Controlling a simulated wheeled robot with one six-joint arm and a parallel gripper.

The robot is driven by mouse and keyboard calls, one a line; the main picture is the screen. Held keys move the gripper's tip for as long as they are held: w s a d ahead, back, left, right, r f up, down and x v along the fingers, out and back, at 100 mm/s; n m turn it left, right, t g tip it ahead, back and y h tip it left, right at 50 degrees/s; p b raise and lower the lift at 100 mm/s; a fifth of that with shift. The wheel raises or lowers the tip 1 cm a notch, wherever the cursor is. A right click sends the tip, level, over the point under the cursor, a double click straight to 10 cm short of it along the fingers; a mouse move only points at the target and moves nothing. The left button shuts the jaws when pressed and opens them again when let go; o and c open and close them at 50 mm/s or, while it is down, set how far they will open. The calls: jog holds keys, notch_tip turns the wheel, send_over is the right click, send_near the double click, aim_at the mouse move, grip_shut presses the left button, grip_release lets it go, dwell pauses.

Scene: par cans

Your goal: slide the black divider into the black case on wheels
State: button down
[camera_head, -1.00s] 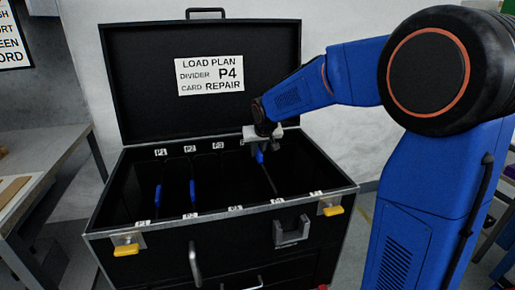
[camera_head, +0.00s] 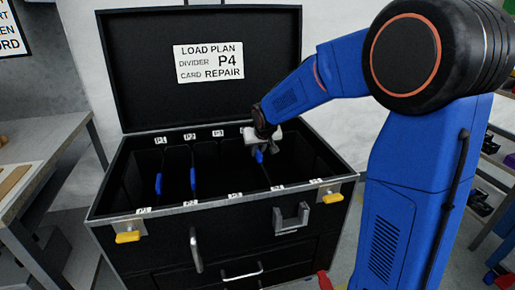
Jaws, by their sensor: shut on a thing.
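The black case (camera_head: 218,203) stands open in the middle of the head view, its lid raised at the back. My gripper (camera_head: 261,147) is over the right part of the case, shut on a blue tab of the black divider (camera_head: 266,172). The divider is largely hidden against the dark interior, and how deep it sits cannot be told. Two other blue tabs (camera_head: 159,184) and (camera_head: 193,180) show in the left part of the case, on dark dividers.
White slot labels (camera_head: 190,137) run along the case's back and front rims. Yellow-handled latches (camera_head: 128,237) are on the front. A grey bench (camera_head: 45,160) stands at left, and shelving (camera_head: 485,170) at right.

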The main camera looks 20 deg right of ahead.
aim_at(257, 164)
jog(key=shift+f, duration=3.25)
jog(key=c, duration=1.6)
grip_release()
jog(key=shift+c, duration=0.2)
jog(key=v, duration=1.7)
jog(key=shift+r, duration=0.15)
jog(key=s+d+f+g, duration=0.1)
jog(key=s+d, duration=0.2)
jog(key=s, duration=1.4)
jog(key=s+d+f, duration=0.2)
jog(key=s+d, duration=0.2)
jog(key=s, duration=1.3)
jog(key=shift+g, duration=0.4)
